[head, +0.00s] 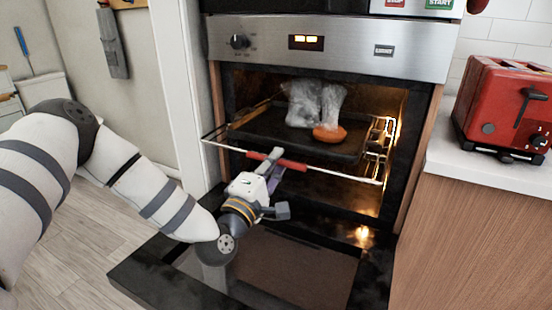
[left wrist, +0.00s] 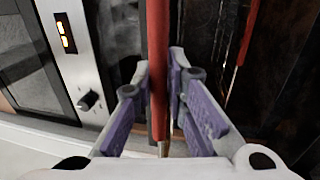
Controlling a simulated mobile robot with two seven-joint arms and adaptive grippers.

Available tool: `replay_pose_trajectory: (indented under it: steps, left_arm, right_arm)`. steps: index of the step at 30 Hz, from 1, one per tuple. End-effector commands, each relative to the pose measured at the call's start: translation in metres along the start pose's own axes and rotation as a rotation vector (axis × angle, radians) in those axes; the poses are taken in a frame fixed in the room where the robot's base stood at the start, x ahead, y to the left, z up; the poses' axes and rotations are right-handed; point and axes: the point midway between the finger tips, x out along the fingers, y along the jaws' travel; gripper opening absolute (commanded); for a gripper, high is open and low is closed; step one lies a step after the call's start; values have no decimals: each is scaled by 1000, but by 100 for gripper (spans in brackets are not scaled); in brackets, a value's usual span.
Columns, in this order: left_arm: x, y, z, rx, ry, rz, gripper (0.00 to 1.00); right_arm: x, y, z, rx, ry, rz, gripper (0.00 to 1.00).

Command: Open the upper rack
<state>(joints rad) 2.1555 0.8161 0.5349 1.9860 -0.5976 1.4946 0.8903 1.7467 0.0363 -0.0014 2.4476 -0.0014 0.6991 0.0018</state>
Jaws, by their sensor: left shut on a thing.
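The oven stands open with its door (head: 180,265) lowered. The upper rack (head: 340,174) is a wire rack whose front bar sticks out a little past the oven's front. It carries a dark baking tray (head: 265,122). My left gripper (head: 268,168) is at the red handle section (head: 290,164) of the front bar. In the left wrist view, the red bar (left wrist: 158,60) runs between the purple-padded fingers of the gripper (left wrist: 160,95), which are shut on it. My right gripper is not in view.
On the tray are clear bag-like items (head: 305,102) and an orange item (head: 329,134). The lowered door lies below my left arm. A red toaster (head: 505,105) stands on the right counter. The left wrist view shows a second red bar (left wrist: 249,30).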

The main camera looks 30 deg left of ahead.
Motion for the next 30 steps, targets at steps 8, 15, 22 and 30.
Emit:
replay_pose_trajectory:
  steps: [8,15,22,30]
  left_arm:
    - [0,5,0,-1,2,12,0]
    - [0,5,0,-1,2,12,26]
    - [-1,3,0,-1,1,7,32]
    - [-32,1,0,-3,1,0,32]
  right_arm:
    - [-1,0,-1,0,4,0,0]
    - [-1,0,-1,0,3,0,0]
    - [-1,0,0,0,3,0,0]
    - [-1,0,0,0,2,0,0]
